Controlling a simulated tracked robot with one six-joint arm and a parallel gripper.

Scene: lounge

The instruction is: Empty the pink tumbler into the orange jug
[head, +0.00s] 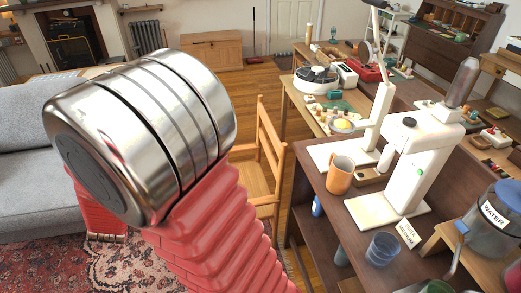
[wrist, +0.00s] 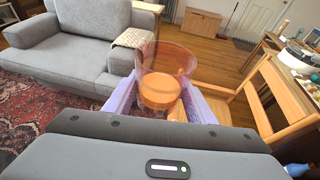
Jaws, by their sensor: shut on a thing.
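My gripper (wrist: 160,92) shows in the wrist view, its two pale purple fingers shut on the sides of the see-through pink tumbler (wrist: 183,60). The tumbler looks about upright, with orange contents (wrist: 160,95) in its lower part. In the head view my arm's large metal joint and red sleeve fill the left middle, and neither gripper nor tumbler can be seen. The orange jug (head: 340,176), with a handle, stands on the dark brown table (head: 345,222) at the right, apart from my arm. Its inside cannot be made out.
White machines (head: 412,160) stand behind and right of the jug. A blue cup (head: 382,250) and a water dispenser (head: 490,225) are nearer on the right. A wooden chair (head: 268,150) stands left of the table. A grey sofa (head: 25,150) is at the left.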

